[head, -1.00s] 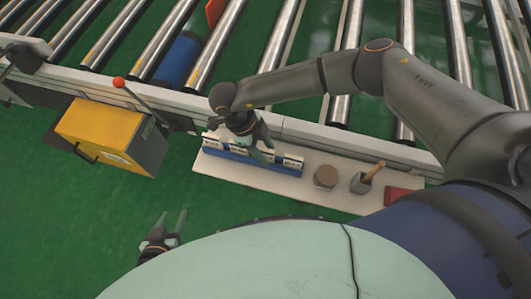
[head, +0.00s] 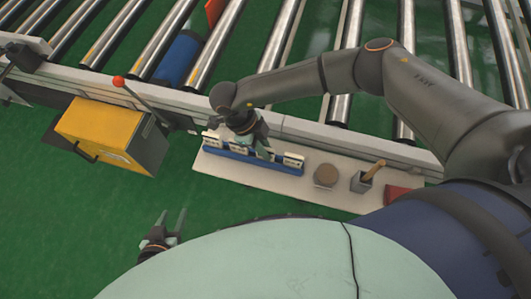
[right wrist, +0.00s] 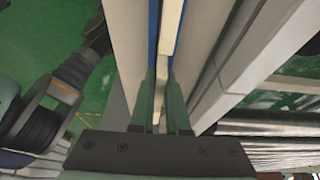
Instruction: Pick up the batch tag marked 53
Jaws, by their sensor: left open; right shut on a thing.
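Several white batch tags, one of them at the right end (head: 293,160), stand in a blue rack (head: 226,153) on a pale shelf. Their markings are too small to read, so I cannot tell which is 53. My right gripper (head: 264,153) reaches down over the rack's right half and is shut on a batch tag. In the right wrist view its two fingers (right wrist: 161,108) close on a thin pale edge, with the blue rack (right wrist: 153,35) beyond. The held tag is mostly hidden. My left gripper (head: 173,224) is open and empty, low over the green floor.
The pale shelf (head: 225,171) also holds a round brown disc (head: 325,175), a grey holder with a wooden handle (head: 367,176) and a red item (head: 397,195). A yellow box (head: 99,131) and a red-knobbed lever (head: 119,82) stand left. The roller conveyor (head: 280,55) runs behind.

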